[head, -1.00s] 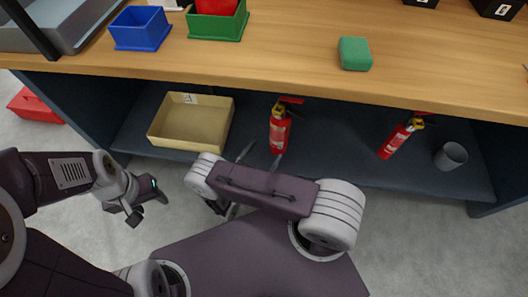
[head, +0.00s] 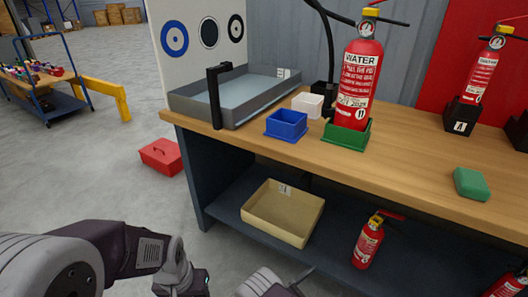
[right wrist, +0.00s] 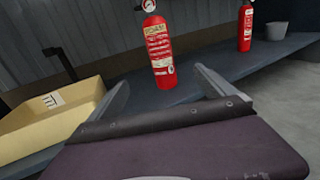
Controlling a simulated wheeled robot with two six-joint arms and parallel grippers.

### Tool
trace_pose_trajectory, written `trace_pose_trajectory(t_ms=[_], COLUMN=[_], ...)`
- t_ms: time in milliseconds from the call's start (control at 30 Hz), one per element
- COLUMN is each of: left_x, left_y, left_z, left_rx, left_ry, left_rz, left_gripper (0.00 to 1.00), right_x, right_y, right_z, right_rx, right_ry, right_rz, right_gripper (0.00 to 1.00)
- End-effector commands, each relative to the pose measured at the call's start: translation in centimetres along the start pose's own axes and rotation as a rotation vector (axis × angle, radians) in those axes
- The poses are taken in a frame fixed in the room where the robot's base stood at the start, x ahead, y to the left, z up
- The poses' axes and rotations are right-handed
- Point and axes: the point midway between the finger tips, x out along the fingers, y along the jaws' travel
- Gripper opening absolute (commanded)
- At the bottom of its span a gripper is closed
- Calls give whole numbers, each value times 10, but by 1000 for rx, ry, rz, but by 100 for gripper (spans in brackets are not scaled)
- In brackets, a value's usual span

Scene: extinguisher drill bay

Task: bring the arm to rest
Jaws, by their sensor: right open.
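My right gripper (head: 292,281) shows at the bottom edge of the head view, largely cut off. In the right wrist view its two grey fingers (right wrist: 166,84) are spread wide with nothing between them. A small red extinguisher (right wrist: 158,52) stands on the lower shelf beyond the fingers, apart from them; it also shows in the head view (head: 368,241). My left gripper (head: 196,284) is at the bottom left of the head view, in front of the bench and partly cut off, so its jaws are unclear.
A cardboard-coloured bin (head: 283,212) sits on the lower shelf (head: 322,262). On the bench top (head: 400,165) are a blue bin (head: 286,125), a water extinguisher (head: 358,82) in a green holder and a green block (head: 471,184). A red toolbox (head: 161,156) lies on the floor left.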

Motion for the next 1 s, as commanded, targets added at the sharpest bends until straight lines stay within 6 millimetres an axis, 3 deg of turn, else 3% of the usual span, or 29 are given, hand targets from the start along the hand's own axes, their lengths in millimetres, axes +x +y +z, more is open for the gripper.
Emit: trace_pose_trajectory(t_ms=[67,267,400,567,667,800,900,1000], left_x=[-5,-10,-16,-23,-28,-40,-47,-53], left_y=[0,0,0,0,1,1,1,1], left_z=[0,-1,-2,-2,-3,-4,-5,-6], left_rx=[0,0,0,0,0,0,0,0], left_ry=[-1,0,0,0,0,0,0,0], left_rz=[0,0,0,0,0,0,0,0], left_gripper=[52,52,52,52,52,52,52,52], right_x=[8,27,44,68,81,90,74,45], right_y=[-3,16,24,14,-6,-59,-107,-137], right_z=[8,46,84,139,175,227,253,260], right_rx=[10,131,217,328,412,581,751,924], right_ry=[1,11,11,12,33,119,232,356], right_rz=[-32,-109,-172,-306,-430,-691,-922,-1113], right_gripper=[94,94,94,94,94,94,94,94])
